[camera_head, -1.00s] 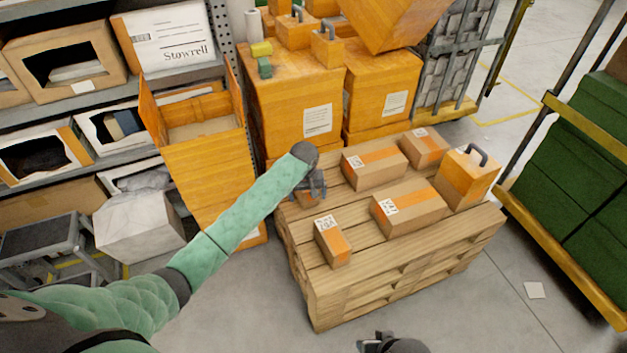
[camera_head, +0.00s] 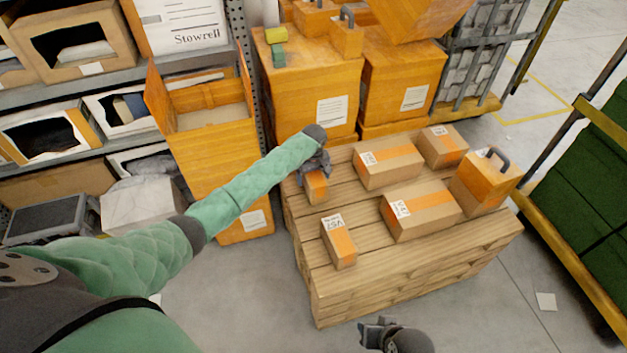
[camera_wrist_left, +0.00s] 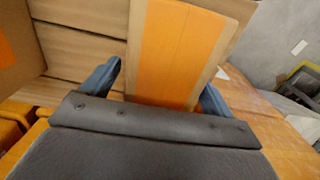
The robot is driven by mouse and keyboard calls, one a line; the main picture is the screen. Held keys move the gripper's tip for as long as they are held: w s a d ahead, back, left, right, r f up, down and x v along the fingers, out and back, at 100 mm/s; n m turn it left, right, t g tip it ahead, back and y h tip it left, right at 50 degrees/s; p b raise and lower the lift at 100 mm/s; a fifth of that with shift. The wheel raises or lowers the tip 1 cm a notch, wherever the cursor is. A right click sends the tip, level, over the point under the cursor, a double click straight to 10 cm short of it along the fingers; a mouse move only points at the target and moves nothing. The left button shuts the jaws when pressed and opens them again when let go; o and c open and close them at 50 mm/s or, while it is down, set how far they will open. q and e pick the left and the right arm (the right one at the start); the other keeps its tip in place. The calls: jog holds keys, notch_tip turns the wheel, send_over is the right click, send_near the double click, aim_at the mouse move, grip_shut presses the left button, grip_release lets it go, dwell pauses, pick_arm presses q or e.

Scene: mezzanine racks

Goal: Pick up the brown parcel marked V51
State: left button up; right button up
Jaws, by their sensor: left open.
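Several brown parcels with orange tape lie on a wooden pallet stack (camera_head: 410,275). The front-left parcel (camera_head: 343,247) has a white label that seems to read V51, though it is small. My left gripper (camera_head: 315,172) is open at another small parcel (camera_head: 316,188) behind it, at the pallet's left edge; that parcel's label is not visible. In the left wrist view, this taped parcel (camera_wrist_left: 180,45) lies between the two open fingers; I cannot tell whether they touch it. My right gripper (camera_head: 370,333) is at the bottom edge, away from the parcels, its jaws unclear.
A parcel marked like V41 or V47 (camera_head: 420,215), two more parcels (camera_head: 388,165) (camera_head: 443,147) and a handled box (camera_head: 484,185) share the pallet. Large cartons (camera_head: 310,95) stand behind, an open tall carton (camera_head: 210,155) left, a green-loaded cart (camera_head: 590,170) right.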

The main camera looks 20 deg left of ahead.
pick_arm(q)
jog(key=shift+f, duration=1)
jog(key=c, duration=1.4)
jog(key=shift+o, duration=0.2)
jog(key=shift+r, duration=0.1)
